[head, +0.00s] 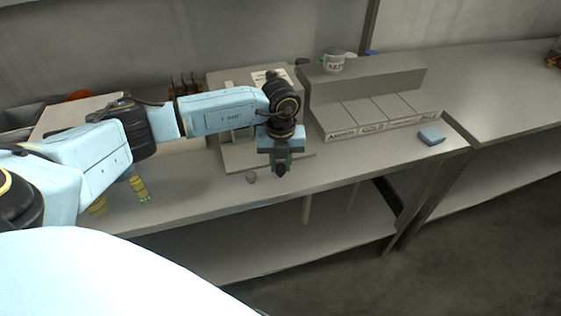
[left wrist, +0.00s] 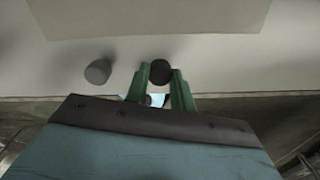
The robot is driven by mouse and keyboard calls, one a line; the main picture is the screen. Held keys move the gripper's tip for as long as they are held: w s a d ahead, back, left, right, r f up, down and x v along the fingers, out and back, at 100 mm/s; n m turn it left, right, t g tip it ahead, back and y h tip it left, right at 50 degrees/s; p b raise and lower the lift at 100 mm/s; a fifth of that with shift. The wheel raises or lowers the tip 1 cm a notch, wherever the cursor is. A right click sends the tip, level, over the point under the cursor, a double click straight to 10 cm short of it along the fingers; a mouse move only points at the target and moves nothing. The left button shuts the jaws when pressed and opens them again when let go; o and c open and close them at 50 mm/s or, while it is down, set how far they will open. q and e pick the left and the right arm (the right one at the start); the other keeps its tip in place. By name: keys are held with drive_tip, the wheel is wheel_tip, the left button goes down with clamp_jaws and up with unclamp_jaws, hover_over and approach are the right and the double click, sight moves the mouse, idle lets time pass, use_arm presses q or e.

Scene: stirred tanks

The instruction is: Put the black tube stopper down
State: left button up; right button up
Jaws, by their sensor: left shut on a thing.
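My left gripper (head: 281,164) is near the front edge of the grey bench (head: 340,172). Its green fingers are shut on a small dark stopper (head: 280,172). In the left wrist view the black stopper (left wrist: 160,71) sits between the fingertips, its round end showing. I cannot tell whether it touches the bench top. A second, greyer stopper (head: 251,176) stands on the bench just left of the gripper; it also shows in the left wrist view (left wrist: 98,71). My right gripper is not in view.
A grey stand (head: 235,155) is behind the gripper. To the right are a labelled stepped rack (head: 375,115), a white-labelled jar (head: 333,64) and a blue block (head: 431,137). Yellow and green items (head: 138,186) are at the left. Bench is clear right of the gripper.

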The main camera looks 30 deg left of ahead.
sight(280, 166)
use_arm(q)
drive_tip(key=shift+f, duration=0.1)
drive_tip(key=o, duration=1)
drive_tip(key=shift+c, duration=0.2)
wheel_tip(280, 166, up, 12)
drive_tip(key=shift+r, duration=0.2)
